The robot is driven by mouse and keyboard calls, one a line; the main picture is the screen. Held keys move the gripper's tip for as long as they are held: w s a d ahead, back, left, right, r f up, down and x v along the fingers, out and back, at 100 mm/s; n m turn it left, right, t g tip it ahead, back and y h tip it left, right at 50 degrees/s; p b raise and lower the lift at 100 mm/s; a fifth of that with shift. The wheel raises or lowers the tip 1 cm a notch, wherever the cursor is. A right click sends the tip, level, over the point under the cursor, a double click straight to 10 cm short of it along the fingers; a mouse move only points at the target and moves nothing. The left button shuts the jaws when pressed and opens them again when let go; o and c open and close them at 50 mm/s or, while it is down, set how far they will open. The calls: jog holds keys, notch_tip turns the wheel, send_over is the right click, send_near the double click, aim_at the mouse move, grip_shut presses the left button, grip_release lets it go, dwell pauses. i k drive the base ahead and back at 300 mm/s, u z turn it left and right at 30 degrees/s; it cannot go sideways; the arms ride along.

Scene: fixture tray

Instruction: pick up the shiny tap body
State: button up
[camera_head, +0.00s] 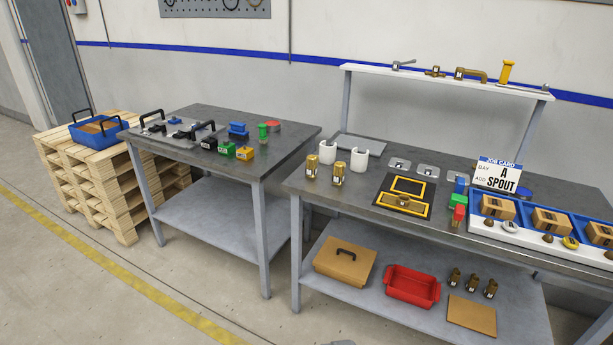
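Two bright gold, shiny tap bodies stand upright side by side near the front left of the right bench, a left one (312,166) and a right one (338,173). Several darker brown bodies (472,284) of similar shape stand on that bench's lower shelf. They look duller than the two on top. My gripper does not show in this view, so its state is hidden.
White cups (358,162) stand behind the gold bodies, and a black-and-yellow fixture (404,196) lies to their right. A left bench (170,128) holds coloured parts. Floor in front is clear.

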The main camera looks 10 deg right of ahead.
aim_at(312, 169)
jog(key=z, duration=0.15)
jog(key=i, duration=1.4)
jog(key=z, duration=0.45)
jog(key=i, duration=1.7)
jog(key=z, duration=0.3)
